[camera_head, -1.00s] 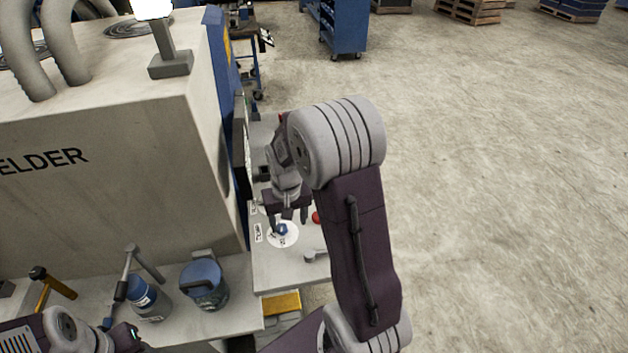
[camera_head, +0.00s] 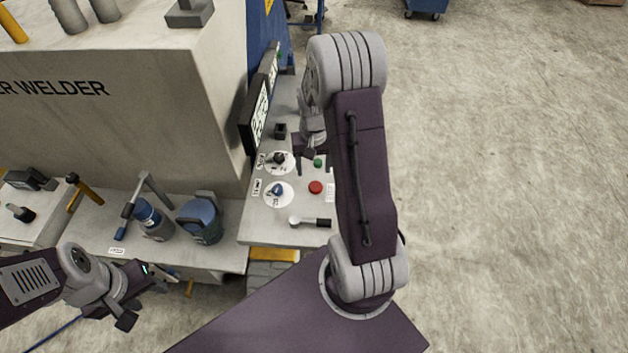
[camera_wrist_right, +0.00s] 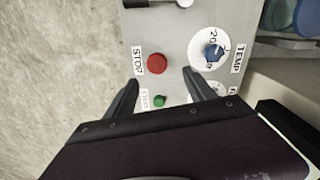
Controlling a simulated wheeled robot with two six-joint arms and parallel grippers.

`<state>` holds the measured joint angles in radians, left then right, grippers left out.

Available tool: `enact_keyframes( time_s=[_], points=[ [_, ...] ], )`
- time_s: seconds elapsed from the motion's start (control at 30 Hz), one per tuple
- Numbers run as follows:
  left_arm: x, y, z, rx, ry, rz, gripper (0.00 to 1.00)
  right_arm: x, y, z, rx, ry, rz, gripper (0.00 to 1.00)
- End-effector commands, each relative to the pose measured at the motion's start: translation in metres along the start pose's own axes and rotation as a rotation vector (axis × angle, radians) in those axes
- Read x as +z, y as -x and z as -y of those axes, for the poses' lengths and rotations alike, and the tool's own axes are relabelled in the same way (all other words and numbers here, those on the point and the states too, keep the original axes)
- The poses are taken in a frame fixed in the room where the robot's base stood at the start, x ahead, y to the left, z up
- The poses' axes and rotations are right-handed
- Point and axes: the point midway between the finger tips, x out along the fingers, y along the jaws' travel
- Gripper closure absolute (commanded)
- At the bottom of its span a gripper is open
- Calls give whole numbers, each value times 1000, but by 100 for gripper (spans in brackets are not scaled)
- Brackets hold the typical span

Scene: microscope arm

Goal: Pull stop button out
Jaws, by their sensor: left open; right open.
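The red stop button (camera_head: 316,187) sits on the grey control panel (camera_head: 262,228), right of the blue temperature knob (camera_head: 277,190). In the right wrist view the stop button (camera_wrist_right: 157,63) lies beside its STOP label, ahead of my fingertips. My right gripper (camera_wrist_right: 160,80) is open and empty, its fingers apart over the panel near the button and not around it. In the head view the right gripper (camera_head: 308,165) is partly hidden by my arm. My left gripper (camera_head: 150,290) is open and empty, low at the left, away from the panel.
A green start button (camera_wrist_right: 159,101) and a dark knob (camera_head: 279,158) are close to the stop button. A lever with a black handle (camera_head: 316,223) lies at the panel's near side. A monitor (camera_head: 259,112) stands along the panel's left edge.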

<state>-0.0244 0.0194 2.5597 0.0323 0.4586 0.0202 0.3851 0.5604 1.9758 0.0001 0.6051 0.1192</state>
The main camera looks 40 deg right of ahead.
Motion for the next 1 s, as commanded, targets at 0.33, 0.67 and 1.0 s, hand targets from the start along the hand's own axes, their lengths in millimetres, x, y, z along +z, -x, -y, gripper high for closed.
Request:
enact_keyframes(
  time_s=[0.33, 0.67, 1.0],
  points=[
    [-1, 12, 0, 0, 0, 0, 54, 2, -67, 0, 1, 1, 5, 37],
    [-1, 14, 0, 0, 0, 0, 54, 0, -85, 0, 0, 1, 0, 37],
    [-1, 14, 0, 0, 0, 0, 54, 0, -85, 0, 0, 1, 0, 100]
  ],
)
